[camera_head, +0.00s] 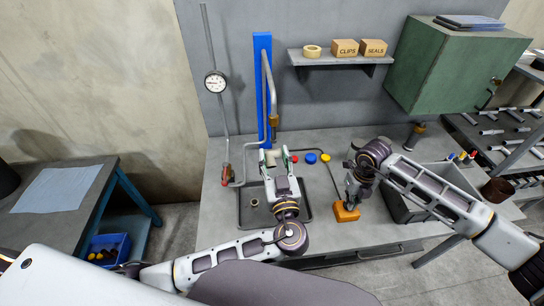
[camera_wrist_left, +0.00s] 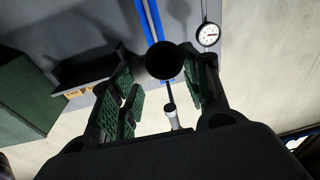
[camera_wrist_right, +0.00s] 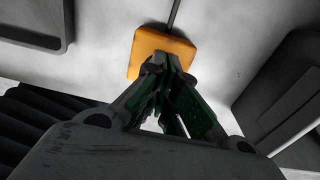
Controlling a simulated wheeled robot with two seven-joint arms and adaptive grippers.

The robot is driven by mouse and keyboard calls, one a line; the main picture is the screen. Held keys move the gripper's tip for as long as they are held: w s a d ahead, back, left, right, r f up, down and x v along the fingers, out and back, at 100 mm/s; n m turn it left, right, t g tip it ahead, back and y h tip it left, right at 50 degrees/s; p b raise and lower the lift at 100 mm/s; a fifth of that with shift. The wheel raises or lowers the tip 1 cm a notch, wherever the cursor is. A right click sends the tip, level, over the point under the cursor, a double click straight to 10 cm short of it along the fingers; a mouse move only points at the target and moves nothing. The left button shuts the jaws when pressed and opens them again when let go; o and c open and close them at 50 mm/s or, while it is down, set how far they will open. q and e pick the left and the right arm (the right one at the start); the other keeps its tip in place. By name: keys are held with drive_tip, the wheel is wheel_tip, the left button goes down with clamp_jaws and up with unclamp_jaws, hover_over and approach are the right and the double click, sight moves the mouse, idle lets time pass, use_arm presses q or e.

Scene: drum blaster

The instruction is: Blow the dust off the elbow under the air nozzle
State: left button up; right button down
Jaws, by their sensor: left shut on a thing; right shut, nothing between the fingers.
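The air nozzle (camera_head: 274,121) hangs on a bent metal pipe in front of a blue post. My left gripper (camera_head: 275,156) is below it, over the back of a sunken tray, with its fingers around the elbow. In the left wrist view a dark round mouth (camera_wrist_left: 165,62), apparently the elbow's, shows between the fingers; most of the elbow is hidden and no dust can be made out. My right gripper (camera_wrist_right: 160,68) is shut and empty, its tips at an orange block (camera_head: 346,212). I cannot tell whether they touch or press it.
Red (camera_head: 294,158), blue (camera_head: 311,158) and yellow (camera_head: 326,158) round knobs stand behind the block. The sunken tray (camera_head: 241,216) holds a small ring. A grey bin (camera_head: 400,207) is on the right. A gauge (camera_head: 215,82) and a shelf (camera_head: 340,58) with boxes are at the wall.

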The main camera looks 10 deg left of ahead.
drive_tip(key=shift+f, duration=0.5)
idle(1.8)
drive_tip(key=shift+r, duration=0.1)
idle(1.5)
drive_tip(key=shift+r, duration=3.5)
